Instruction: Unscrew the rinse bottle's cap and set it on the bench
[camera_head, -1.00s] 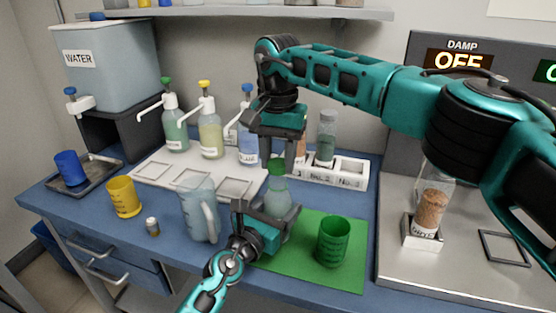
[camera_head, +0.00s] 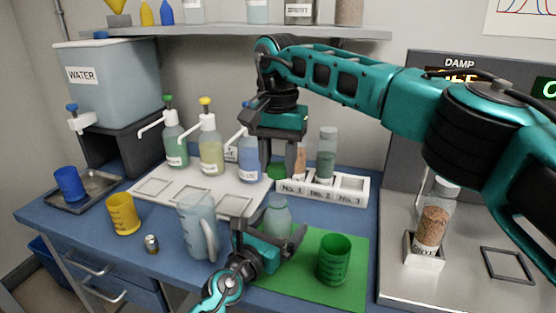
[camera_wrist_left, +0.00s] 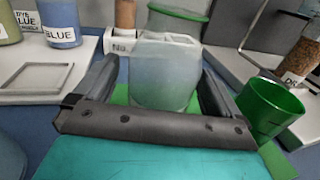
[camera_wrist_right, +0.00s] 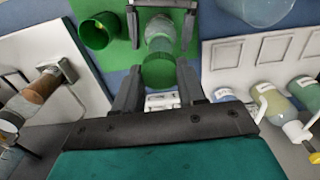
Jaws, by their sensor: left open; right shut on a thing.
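The rinse bottle (camera_head: 278,216) is translucent, upright on the green mat, and its top shows no cap. It also shows in the left wrist view (camera_wrist_left: 163,75). My left gripper (camera_head: 268,232) is open, its fingers on either side of the bottle, with gaps showing in the left wrist view (camera_wrist_left: 158,95). The green cap (camera_head: 277,171) is off the bottle, held above it in my right gripper (camera_head: 287,168), which is shut on it. The cap also shows between the right fingers in the right wrist view (camera_wrist_right: 158,72).
A green cup (camera_head: 334,260) stands on the green mat (camera_head: 310,287), right of the bottle. A clear jug (camera_head: 196,228) stands to the left. Behind are a numbered rack (camera_head: 350,193) and dispenser bottles. Blue bench (camera_head: 165,268) is free at the front left.

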